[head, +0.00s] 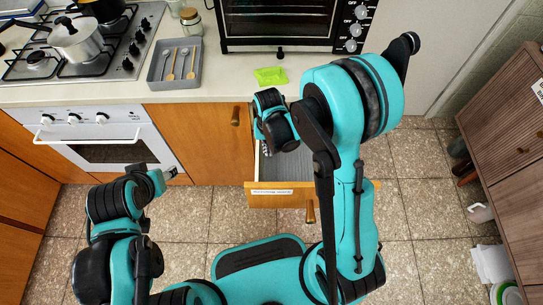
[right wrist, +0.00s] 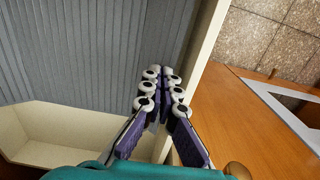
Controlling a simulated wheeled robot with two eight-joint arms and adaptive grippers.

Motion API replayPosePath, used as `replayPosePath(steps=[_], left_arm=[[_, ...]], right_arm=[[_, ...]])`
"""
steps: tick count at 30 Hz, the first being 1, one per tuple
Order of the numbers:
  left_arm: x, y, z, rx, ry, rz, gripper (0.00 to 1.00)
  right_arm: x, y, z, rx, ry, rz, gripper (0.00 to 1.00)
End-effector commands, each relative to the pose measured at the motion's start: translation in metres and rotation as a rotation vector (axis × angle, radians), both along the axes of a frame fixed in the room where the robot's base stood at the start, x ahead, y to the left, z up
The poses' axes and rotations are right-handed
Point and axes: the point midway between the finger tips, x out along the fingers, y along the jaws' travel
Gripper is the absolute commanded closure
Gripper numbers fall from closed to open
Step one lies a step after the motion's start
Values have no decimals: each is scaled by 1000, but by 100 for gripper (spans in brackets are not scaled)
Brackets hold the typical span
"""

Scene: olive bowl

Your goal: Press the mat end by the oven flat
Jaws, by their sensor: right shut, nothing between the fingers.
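The mat is a grey ribbed sheet lining the open drawer, seen in the head view (head: 288,169) and the right wrist view (right wrist: 90,45). My right arm covers part of it in the head view. My right gripper (head: 265,148) is shut and empty over the drawer's oven side. In the right wrist view its fingertips (right wrist: 164,74) are close together at the mat's edge beside the cream drawer wall (right wrist: 203,35). I cannot tell whether they touch the mat. My left gripper (head: 172,172) is in front of the oven (head: 103,152), away from the drawer.
The drawer (head: 272,200) sticks out over the tiled floor. A cabinet door (head: 185,140) separates it from the oven. Above, the counter holds a utensil tray (head: 158,77), a jar (head: 191,22), a green item (head: 270,76) and a toaster oven (head: 280,45). A brown cabinet (head: 505,110) stands at right.

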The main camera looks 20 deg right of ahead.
Motion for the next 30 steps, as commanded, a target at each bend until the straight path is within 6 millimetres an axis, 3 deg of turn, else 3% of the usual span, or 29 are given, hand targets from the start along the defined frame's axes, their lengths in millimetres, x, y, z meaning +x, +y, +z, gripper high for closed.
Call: replayPosePath(steps=[16,30], left_arm=[[0,0,0,0,0,0,52],[0,0,-14,0,0,0,52]], right_arm=[[0,0,-1,0,0,0,100],[0,0,-15,0,0,0,100]])
